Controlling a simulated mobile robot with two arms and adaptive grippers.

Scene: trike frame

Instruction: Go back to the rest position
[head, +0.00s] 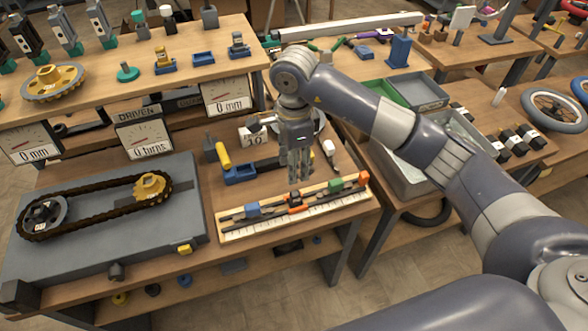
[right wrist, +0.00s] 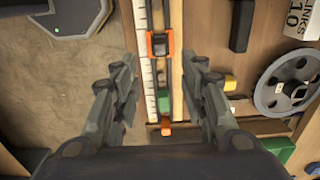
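My right gripper (head: 297,176) points down above the rail with a ruler scale (head: 240,234) on the table in the head view. In the right wrist view, its two fingers (right wrist: 163,85) stand well apart with nothing held. The rail passes below and between them. An orange slider (head: 296,202) sits mid-rail and also shows in the right wrist view (right wrist: 160,43). A blue block (head: 253,210) is to its left, and a green block (head: 336,185) and an orange end piece (head: 363,179) are to its right. My left gripper is in neither view.
A chain drive board (head: 185,230) lies at the left. A yellow-handled tool (head: 223,156) in a blue holder and a grey wheel (right wrist: 285,85) lie near the rail. A shelf (head: 110,85) with gauges rises behind.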

